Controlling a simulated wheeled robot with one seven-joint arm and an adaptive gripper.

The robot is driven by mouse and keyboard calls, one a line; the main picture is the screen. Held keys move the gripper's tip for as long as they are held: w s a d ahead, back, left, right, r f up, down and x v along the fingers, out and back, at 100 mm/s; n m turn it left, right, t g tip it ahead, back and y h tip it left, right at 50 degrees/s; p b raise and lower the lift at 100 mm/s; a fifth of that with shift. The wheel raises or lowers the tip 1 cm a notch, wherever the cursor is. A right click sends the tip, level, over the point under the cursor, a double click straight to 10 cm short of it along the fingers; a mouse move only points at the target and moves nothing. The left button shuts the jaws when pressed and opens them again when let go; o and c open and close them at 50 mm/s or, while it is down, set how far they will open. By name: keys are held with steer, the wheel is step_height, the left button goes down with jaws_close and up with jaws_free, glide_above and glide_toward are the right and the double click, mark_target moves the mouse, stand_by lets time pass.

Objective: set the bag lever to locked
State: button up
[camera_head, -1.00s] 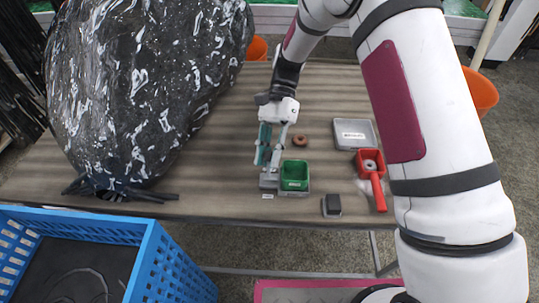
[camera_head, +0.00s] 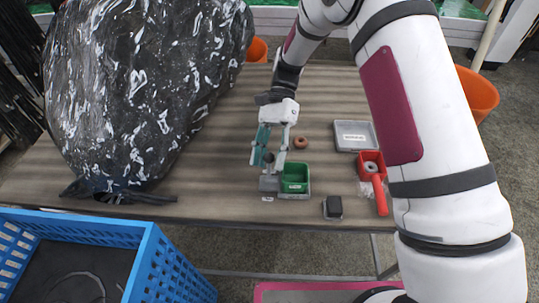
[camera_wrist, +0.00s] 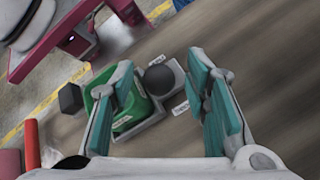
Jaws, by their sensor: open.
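A small grey block (camera_head: 269,183) with a dark round knob (camera_wrist: 158,77) on it stands beside a green bin (camera_head: 294,176) near the table's front edge. I take the knob to be the bag lever; its shaft and setting cannot be made out. A white label (camera_head: 267,198) lies in front of the block, too small to read. My gripper (camera_head: 271,162) is open and empty just above and behind the block. In the wrist view the knob appears between the teal-padded fingertips (camera_wrist: 160,70); contact is not visible. The green bin (camera_wrist: 130,108) shows partly behind the left finger.
A big shiny black bag (camera_head: 140,90) fills the table's left side. A red scoop (camera_head: 375,180), a grey tray (camera_head: 355,135), a dark small block (camera_head: 332,207) and a brown ring (camera_head: 300,142) lie to the right. A blue crate (camera_head: 150,262) stands in front at left.

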steer(key=v, duration=1.2)
stand_by(0.3)
